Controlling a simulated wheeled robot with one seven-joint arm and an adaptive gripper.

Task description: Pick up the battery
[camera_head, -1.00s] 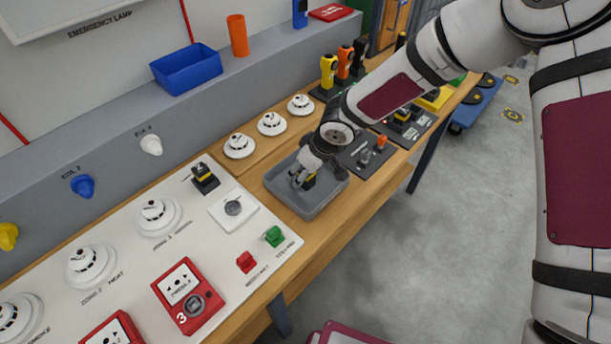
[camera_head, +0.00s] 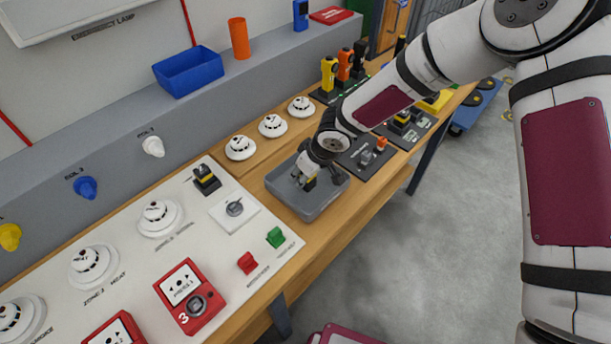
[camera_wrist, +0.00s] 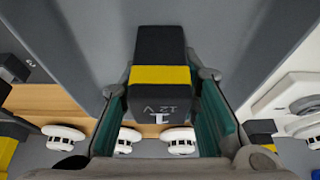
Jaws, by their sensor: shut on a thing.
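The battery (camera_wrist: 160,75) is a dark block with a yellow band and a "12 V" mark. In the wrist view it sits between the two green-lined fingers of my gripper (camera_wrist: 160,125), which is shut on it. In the head view my gripper (camera_head: 304,178) points down into the grey tray (camera_head: 315,207). The battery (camera_head: 310,184) shows there only as a small dark and yellow patch, partly hidden by the fingers. I cannot tell whether it touches the tray floor.
Another black and yellow block (camera_head: 205,177) sits on the white panel (camera_head: 130,222) left of the tray. White detectors (camera_head: 272,125) stand behind the tray. A dark plate with connectors (camera_head: 367,158) lies to its right. A blue bin (camera_head: 187,72) stands on the grey ledge.

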